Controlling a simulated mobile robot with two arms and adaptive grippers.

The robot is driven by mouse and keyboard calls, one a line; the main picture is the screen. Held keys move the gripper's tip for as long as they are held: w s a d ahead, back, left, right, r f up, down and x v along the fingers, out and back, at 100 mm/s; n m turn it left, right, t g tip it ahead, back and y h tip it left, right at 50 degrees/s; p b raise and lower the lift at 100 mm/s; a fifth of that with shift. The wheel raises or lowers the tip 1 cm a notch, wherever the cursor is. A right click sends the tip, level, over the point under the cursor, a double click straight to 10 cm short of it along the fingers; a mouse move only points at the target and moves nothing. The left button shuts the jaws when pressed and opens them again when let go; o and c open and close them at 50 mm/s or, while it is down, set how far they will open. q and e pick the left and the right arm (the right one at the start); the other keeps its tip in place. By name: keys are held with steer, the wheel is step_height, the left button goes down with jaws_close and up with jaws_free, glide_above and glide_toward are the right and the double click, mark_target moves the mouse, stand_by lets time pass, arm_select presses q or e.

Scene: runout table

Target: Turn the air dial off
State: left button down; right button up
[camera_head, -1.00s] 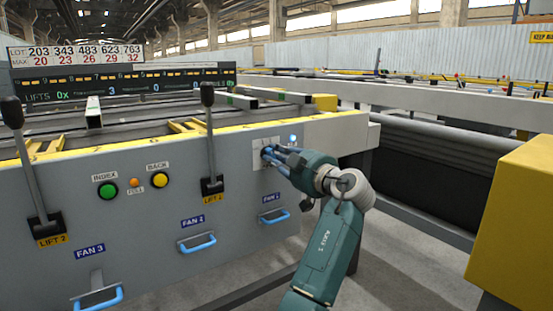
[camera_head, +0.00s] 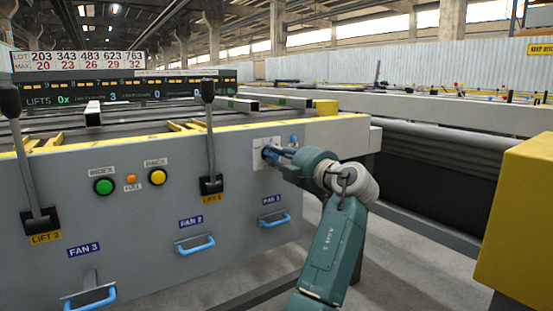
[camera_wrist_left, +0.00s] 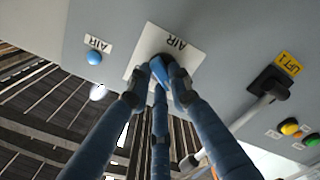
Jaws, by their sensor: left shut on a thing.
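The air dial sits on a white plate (camera_head: 259,161) at the right end of the grey panel, mostly hidden by my fingers in the head view. In the left wrist view the plate (camera_wrist_left: 187,48) reads AIR, and the blue dial (camera_wrist_left: 158,70) shows between the fingertips. My left gripper (camera_head: 271,153) is shut on the dial; its three fingers (camera_wrist_left: 160,78) close around it in the left wrist view. The dial's exact angle is hidden. My right gripper is not in view.
A small blue lamp or button (camera_head: 294,139) is right of the plate. The LIFT 1 lever (camera_head: 208,140) stands to the left. The FAN 1 handle (camera_head: 273,219) is below. A yellow box (camera_head: 515,215) stands at far right, with open floor between.

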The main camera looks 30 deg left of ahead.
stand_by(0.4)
arm_select(q)
steer(key=c, duration=1.6)
jaws_free()
steer(key=shift+o, duration=0.2)
steer(key=v, duration=1.2)
